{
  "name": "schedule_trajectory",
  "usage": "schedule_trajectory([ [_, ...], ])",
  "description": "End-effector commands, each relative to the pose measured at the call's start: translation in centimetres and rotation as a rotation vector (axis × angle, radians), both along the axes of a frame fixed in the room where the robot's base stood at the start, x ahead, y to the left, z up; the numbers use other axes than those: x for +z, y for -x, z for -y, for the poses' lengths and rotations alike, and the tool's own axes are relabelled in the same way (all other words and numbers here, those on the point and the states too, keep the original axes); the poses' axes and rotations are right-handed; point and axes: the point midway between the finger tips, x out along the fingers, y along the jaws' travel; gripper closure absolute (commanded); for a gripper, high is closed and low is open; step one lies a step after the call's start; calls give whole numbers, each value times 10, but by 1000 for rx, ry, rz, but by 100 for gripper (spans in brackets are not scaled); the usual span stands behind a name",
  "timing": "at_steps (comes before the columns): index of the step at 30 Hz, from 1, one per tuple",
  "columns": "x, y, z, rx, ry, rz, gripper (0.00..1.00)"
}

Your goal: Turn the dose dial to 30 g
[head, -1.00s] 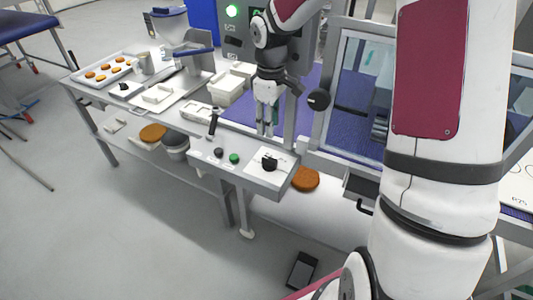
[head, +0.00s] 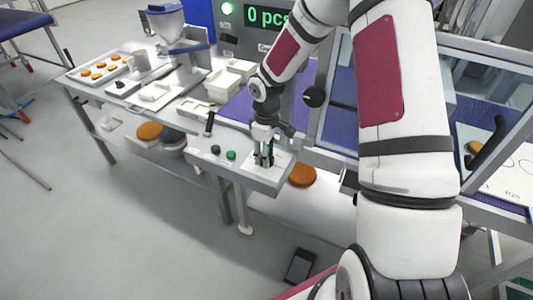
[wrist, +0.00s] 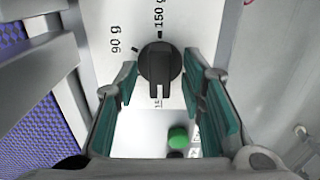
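The dose dial (wrist: 160,65) is a black knob with a raised grip bar on a white plate. In the wrist view it sits between my gripper's (wrist: 162,85) two teal-padded fingers, with a gap on both sides. The bar's long end points down in that view. The labels 90 g and 150 g are readable above the dial, and one below is partly hidden. I cannot tell which setting is selected. In the head view my gripper (head: 264,157) is low over the right end of the grey control panel (head: 268,185) and hides most of the dial.
A green button (head: 231,155) and a black button (head: 215,149) sit left of the dial, with a black-handled lever (head: 209,124) behind. A clear-panelled frame stands right of my gripper. White trays (head: 226,82) are behind left.

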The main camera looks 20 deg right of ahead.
Motion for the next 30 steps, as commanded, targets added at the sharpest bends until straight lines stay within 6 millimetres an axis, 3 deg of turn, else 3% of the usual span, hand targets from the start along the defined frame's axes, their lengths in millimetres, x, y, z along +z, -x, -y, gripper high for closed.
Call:
schedule_trajectory([
  [7, -1, 0, 0, 0, 0, 0, 66],
  [12, 0, 0, 0, 0, 0, 0, 100],
  [23, 0, 0, 1, -25, 1, 0, 100],
  [30, 0, 0, 0, -144, 2, -1, 100],
])
